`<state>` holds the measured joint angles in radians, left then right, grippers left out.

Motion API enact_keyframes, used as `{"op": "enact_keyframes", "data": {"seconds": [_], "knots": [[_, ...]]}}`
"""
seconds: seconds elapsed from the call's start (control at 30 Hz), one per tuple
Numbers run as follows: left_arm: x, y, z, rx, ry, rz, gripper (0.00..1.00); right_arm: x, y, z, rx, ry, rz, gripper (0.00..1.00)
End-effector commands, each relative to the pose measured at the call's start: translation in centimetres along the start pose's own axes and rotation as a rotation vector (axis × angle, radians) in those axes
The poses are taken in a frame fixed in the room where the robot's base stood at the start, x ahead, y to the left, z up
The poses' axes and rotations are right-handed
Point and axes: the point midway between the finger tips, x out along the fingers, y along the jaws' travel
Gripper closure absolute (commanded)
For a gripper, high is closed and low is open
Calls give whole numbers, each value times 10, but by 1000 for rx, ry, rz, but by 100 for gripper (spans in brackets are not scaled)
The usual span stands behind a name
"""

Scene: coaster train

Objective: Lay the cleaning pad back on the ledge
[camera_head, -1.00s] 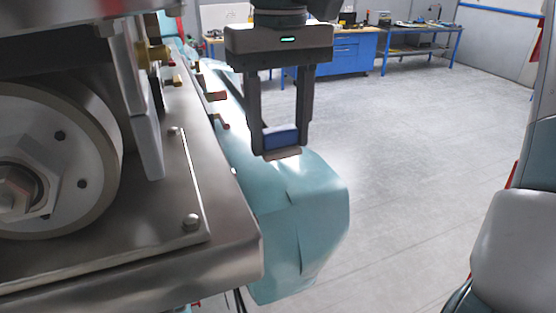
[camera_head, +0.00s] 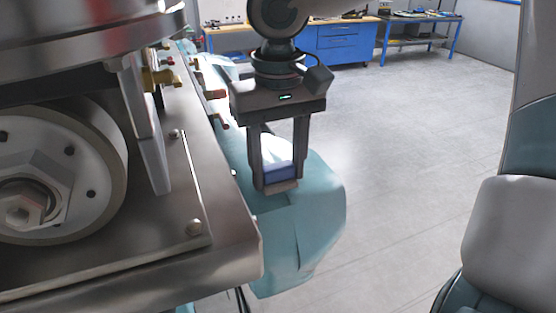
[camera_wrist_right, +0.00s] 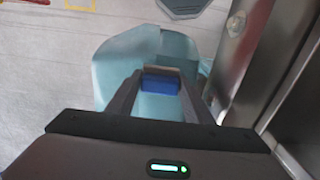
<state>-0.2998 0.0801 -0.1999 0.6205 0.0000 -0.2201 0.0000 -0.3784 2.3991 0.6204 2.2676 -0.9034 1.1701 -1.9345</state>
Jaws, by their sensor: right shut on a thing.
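The cleaning pad (camera_head: 281,171) is a small blue block with a beige underside. My right gripper (camera_head: 277,183) points down and is shut on it, one finger at each end. The pad is in front of the teal body panel (camera_head: 312,240) in the head view, just right of the steel frame edge. In the right wrist view the pad (camera_wrist_right: 160,86) shows between the fingers, with the teal panel behind it. I cannot tell whether the pad touches anything below. Which surface is the ledge is not clear; a flat steel plate (camera_head: 130,240) lies to the left. My left gripper is not in view.
A large wheel (camera_head: 65,165) and steel frame fill the left side. Brass and red-tipped fittings (camera_head: 213,95) stick out along the frame. A grey and teal seat-like shape (camera_head: 510,235) stands at right. Open grey floor (camera_head: 410,140) lies between.

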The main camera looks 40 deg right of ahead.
Motion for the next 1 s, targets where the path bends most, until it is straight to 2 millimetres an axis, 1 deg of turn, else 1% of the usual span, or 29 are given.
{"op": "enact_keyframes", "data": {"seconds": [0.23, 0.37, 0.4, 0.43, 0.47, 0.73, 0.9, 1.0], "knots": [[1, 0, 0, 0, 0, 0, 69, 1, 0, 0, 0, 1, 0, 75], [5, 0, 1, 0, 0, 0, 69, 4, 0, 0, 0, 1, 0, 75], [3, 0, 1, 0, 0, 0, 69, 3, 0, 0, 0, 0, 0, 44], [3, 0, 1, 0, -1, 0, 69, 2, 0, 0, 0, 0, 0, 37], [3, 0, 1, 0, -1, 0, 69, 2, 0, 0, 0, 0, 0, 35], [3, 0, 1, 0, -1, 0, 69, 2, 0, 0, 0, 0, 0, 35], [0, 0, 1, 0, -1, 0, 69, -2, 0, 0, 0, 1, 0, 35], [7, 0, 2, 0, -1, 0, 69, -8, 0, -1, 2, 4, -1, 35]]}}
